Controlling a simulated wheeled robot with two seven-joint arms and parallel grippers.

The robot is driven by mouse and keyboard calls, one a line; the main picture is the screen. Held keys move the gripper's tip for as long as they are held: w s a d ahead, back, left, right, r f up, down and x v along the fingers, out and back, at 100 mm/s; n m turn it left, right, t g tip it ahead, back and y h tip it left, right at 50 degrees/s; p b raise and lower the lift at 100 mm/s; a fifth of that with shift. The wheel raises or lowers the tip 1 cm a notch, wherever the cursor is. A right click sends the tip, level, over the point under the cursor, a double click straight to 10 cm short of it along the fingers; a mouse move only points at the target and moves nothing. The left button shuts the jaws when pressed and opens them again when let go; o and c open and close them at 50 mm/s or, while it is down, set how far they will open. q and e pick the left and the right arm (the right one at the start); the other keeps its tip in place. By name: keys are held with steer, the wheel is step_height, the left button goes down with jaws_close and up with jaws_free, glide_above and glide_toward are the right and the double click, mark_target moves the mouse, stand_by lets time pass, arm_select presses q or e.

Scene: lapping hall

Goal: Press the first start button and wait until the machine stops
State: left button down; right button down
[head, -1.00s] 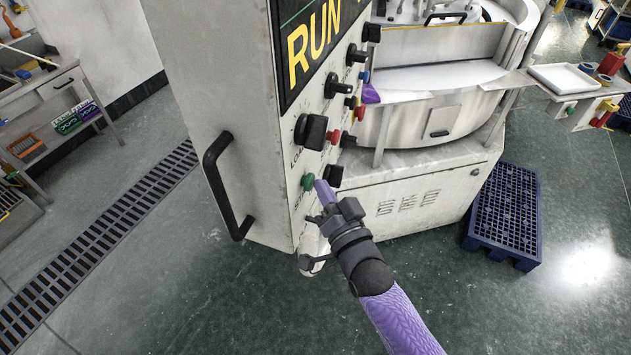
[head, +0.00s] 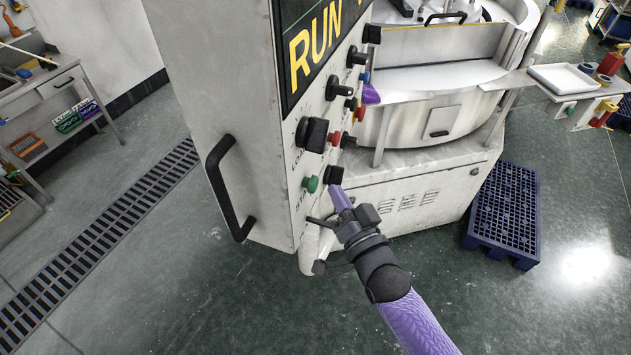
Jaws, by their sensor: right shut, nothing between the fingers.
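The machine's control panel (head: 312,155) faces right on the side of a pale cabinet. Its display (head: 312,40) reads RUN in yellow. A green button (head: 311,184) sits low on the panel, with lettering beside it that is partly legible. A black knob (head: 335,174) is just right of it, and red buttons (head: 334,138) are higher up. My right gripper (head: 338,192) is shut and empty, its purple fingertips just below the black knob and to the right of the green button, which is uncovered. My left gripper is not in view.
The round lapping machine (head: 430,110) stands behind the panel. A black handle (head: 222,190) sticks out from the cabinet's left side. A blue pallet (head: 503,215) lies on the floor at right. A floor grate (head: 110,235) runs along the left.

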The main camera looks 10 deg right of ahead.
steer(key=d, duration=0.1)
steer(key=s+d, duration=0.1)
steer(key=s+d+p, duration=0.1)
steer(key=shift+d, duration=0.35)
stand_by(1.0)
